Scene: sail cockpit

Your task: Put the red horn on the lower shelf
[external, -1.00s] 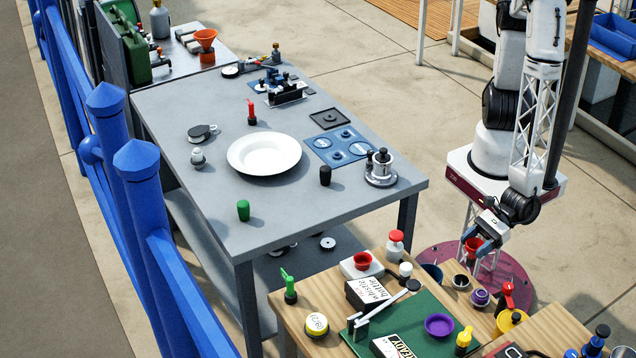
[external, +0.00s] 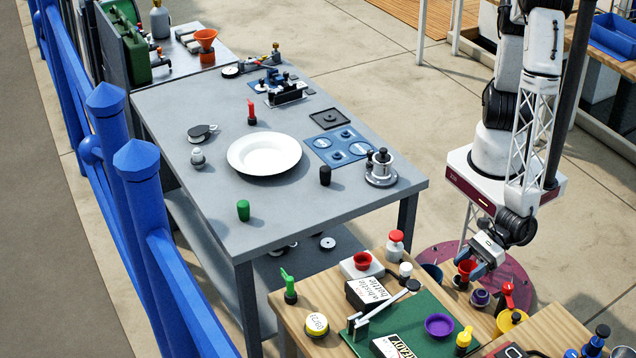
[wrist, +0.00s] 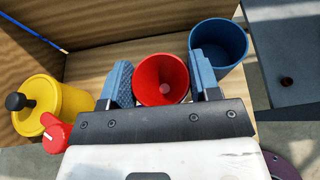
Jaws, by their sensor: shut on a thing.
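The red horn (wrist: 160,82), with a flared open mouth facing up, sits between the two blue fingers of my gripper (wrist: 160,72) in the wrist view. My gripper is shut on it. In the external view the red horn (external: 466,266) and my gripper (external: 470,270) are low at the far right edge of the wooden bench (external: 300,325). I cannot tell whether the horn touches a surface below. A lower shelf (external: 212,240) shows under the grey table, with several round parts on it.
A blue cup (wrist: 219,48) stands close to the right finger; a yellow pot (wrist: 55,100) and red handle (wrist: 57,133) are at left. Wooden panels (wrist: 120,25) lie beyond. The grey table (external: 270,215) holds a white plate (external: 264,153).

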